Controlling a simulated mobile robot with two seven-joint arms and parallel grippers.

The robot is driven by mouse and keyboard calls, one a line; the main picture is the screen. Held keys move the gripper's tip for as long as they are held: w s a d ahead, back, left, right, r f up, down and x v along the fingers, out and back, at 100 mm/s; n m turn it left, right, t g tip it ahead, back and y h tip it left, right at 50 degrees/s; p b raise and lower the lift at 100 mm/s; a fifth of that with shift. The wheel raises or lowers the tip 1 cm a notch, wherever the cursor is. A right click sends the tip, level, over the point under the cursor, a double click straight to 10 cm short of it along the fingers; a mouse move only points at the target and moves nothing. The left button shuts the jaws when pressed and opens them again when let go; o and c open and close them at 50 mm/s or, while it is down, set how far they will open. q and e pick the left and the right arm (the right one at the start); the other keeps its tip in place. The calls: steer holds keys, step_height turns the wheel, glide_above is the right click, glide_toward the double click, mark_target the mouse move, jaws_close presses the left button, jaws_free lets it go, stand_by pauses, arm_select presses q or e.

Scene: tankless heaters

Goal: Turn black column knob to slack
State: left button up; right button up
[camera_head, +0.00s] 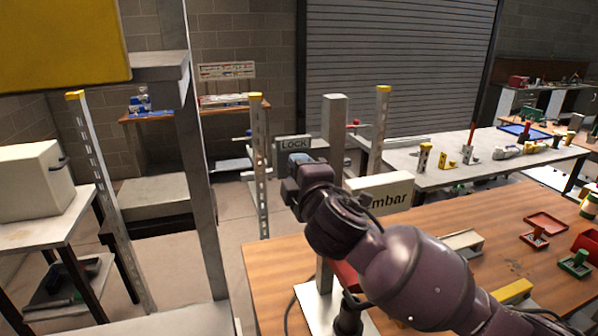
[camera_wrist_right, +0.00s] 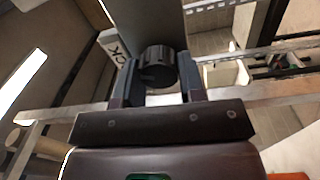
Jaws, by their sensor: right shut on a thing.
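A grey upright column (camera_head: 334,120) rises from the wooden table in the head view. My right arm reaches it from the lower right, and my right gripper (camera_head: 298,172) is at the column beside a sign reading LOCK (camera_head: 294,143). In the right wrist view a black ribbed knob (camera_wrist_right: 157,66) on the column's face (camera_wrist_right: 155,25) sits between the two fingers of my right gripper (camera_wrist_right: 157,78), which is shut on it. The LOCK sign is partly seen there at the left. In the head view my gripper and wrist hide the knob. No slack marking is legible. My left gripper is not in view.
A sign ending in "mbar" (camera_head: 390,196) stands just right of my wrist. The wooden table (camera_head: 490,215) holds a red tray (camera_head: 546,224) and small parts at right. A grey frame post (camera_head: 203,190) stands at left. A long grey table (camera_head: 440,172) is behind.

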steer(key=shift+n, duration=0.6)
steer(key=o, duration=0.9)
steer(key=shift+s, duration=0.1)
arm_select(q)
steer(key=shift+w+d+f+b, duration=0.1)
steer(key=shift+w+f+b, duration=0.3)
steer(key=shift+b, duration=0.55)
arm_select(e)
steer(key=v, duration=1)
steer(key=shift+s+d+f, duration=0.15)
steer(key=shift+s, duration=0.15)
